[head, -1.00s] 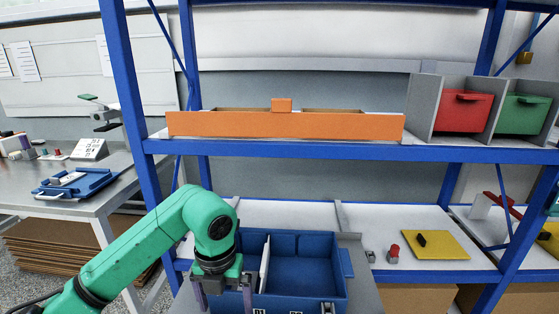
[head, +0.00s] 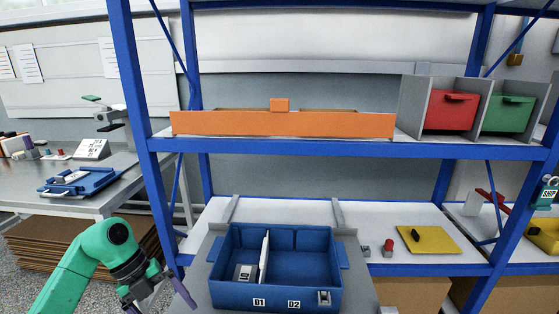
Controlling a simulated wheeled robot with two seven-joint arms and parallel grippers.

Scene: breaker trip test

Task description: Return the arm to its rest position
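My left arm is green and comes in from the lower left of the head view. Its gripper (head: 158,300) hangs left of the blue bin, in front of the shelf's left post. The two purple-grey fingers look spread apart with nothing between them; their tips are near the bottom edge. The blue bin (head: 262,297) is on a grey surface at the lower shelf, with a white divider and labels D1 and D2. A small grey-and-white block (head: 244,272) lies in the D1 compartment. The D2 compartment looks empty. My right gripper is out of view.
The blue shelf post (head: 147,130) stands close to my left arm. An orange tray (head: 282,125) and red and green drawers (head: 452,110) sit on the upper shelf. A yellow plate (head: 430,240) lies right of the bin. A workbench (head: 60,205) stands at left.

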